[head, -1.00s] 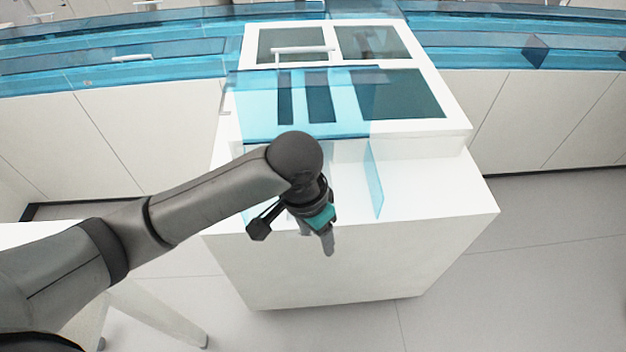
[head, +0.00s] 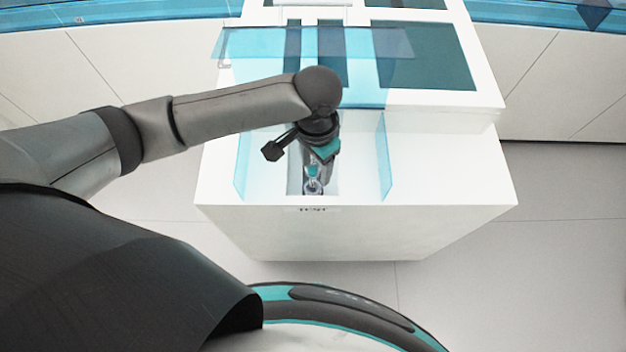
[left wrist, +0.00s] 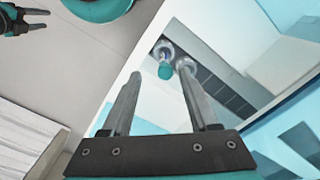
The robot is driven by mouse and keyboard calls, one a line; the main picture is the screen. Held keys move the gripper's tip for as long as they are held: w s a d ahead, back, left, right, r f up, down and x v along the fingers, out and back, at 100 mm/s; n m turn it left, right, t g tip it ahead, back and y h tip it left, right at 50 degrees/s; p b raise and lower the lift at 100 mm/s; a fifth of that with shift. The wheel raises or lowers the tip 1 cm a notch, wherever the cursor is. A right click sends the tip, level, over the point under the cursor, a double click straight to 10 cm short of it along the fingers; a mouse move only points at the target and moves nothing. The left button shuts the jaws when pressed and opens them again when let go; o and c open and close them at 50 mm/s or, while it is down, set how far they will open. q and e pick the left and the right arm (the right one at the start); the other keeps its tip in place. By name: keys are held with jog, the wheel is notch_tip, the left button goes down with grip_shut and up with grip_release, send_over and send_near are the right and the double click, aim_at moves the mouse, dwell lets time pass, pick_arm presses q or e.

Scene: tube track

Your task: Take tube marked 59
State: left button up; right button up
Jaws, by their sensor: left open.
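A tube with a teal cap (head: 312,170) stands in a dark slot in the white cabinet's top. The cap (left wrist: 165,71) also shows in the left wrist view, just beyond and between my fingertips. No number can be read on the tube. My left gripper (head: 316,182) is over the slot, close to the tube. In the left wrist view its two fingers (left wrist: 160,80) are apart, with nothing held between them. The gripper hides part of the tube in the head view. My right gripper (left wrist: 42,20) shows small at the upper left of the left wrist view, its fingers apart.
The white cabinet (head: 450,170) has clear blue side panels (head: 385,155) flanking the slot. A clear blue cover (head: 290,43) lies behind my wrist, above dark recesses (head: 425,55). A small label (head: 312,209) sits on the cabinet's front edge. Bare floor (head: 540,240) is at the right.

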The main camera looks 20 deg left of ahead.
aim_at(313, 178)
pick_arm(q)
jog(key=f, duration=0.2)
jog(key=f+b, duration=0.1)
jog(key=f, duration=0.1)
jog(key=f+b, duration=0.1)
jog(key=f, duration=0.1)
jog(key=shift+w+a+f, duration=0.15)
jog(key=shift+a+f, duration=0.1)
jog(key=shift+a, duration=0.1)
grip_shut()
